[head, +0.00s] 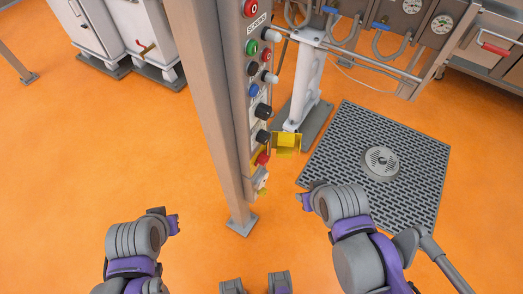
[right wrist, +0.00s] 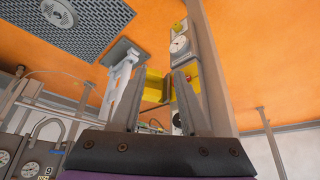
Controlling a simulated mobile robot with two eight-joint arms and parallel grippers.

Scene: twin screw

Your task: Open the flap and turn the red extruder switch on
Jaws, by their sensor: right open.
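The red extruder switch (head: 263,158) sits low on the control panel of the post in the head view, with a yellow part beside it. The yellow flap (head: 286,140) stands out to the right of the panel, and the red switch shows uncovered. My right gripper (head: 306,201) is below and right of the flap, apart from it. In the right wrist view the gripper (right wrist: 158,72) is open and empty, with the yellow flap (right wrist: 154,84) beyond and between its fingers. My left gripper (head: 174,224) is left of the post, away from the panel; its jaw opening is unclear.
The grey post (head: 215,100) stands on the orange floor with several buttons and knobs above the switch. A white stand (head: 303,85) is close behind the flap. A dark floor grate (head: 400,170) lies to the right.

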